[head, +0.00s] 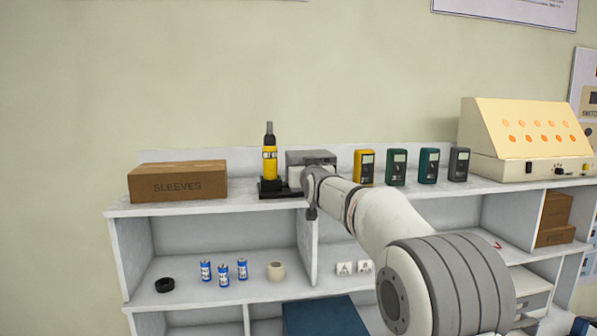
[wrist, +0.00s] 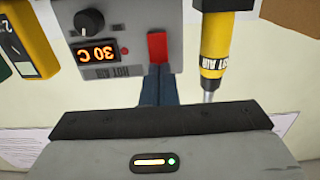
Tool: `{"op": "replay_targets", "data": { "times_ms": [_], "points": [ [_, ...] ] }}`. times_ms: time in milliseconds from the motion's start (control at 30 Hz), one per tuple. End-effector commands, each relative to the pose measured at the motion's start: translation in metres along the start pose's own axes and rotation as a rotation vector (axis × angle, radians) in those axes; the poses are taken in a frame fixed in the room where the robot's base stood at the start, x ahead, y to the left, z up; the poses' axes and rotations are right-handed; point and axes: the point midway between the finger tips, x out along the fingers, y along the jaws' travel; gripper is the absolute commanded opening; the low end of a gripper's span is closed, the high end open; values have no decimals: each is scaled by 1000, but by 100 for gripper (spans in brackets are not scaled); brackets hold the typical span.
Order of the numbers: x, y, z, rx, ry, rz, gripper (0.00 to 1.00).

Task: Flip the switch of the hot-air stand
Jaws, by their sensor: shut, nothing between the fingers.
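The hot-air stand's grey control box (head: 304,156) is on the shelf top in the head view, partly behind my arm. In the wrist view the box (wrist: 115,20) appears upside down, with a black knob (wrist: 89,22), a lit orange display (wrist: 97,52) and a red switch (wrist: 157,46). The yellow hot-air tool (head: 269,163) stands upright in its dark holder, left of the box. It also shows in the wrist view (wrist: 214,58). My gripper (wrist: 158,70) is shut and empty, its fingertips just beside the lower end of the switch; contact cannot be told.
A cardboard SLEEVES box (head: 178,182) stands left of the tool. Several handheld meters, the nearest yellow (head: 364,167), line up to the right of the control box. A cream panel (head: 520,140) stands farther right. Batteries and small items lie on the lower shelf.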

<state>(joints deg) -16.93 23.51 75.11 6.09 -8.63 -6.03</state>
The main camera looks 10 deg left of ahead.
Motion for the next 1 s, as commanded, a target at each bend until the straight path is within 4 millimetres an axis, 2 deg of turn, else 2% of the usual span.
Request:
{"op": "replay_targets", "data": {
  "times_ms": [567, 1000],
  "points": [
    [10, 0, 0, 0, 0, 0, 0],
    [-30, -1, 2, 0, 2, -1, 0]
  ]
}}
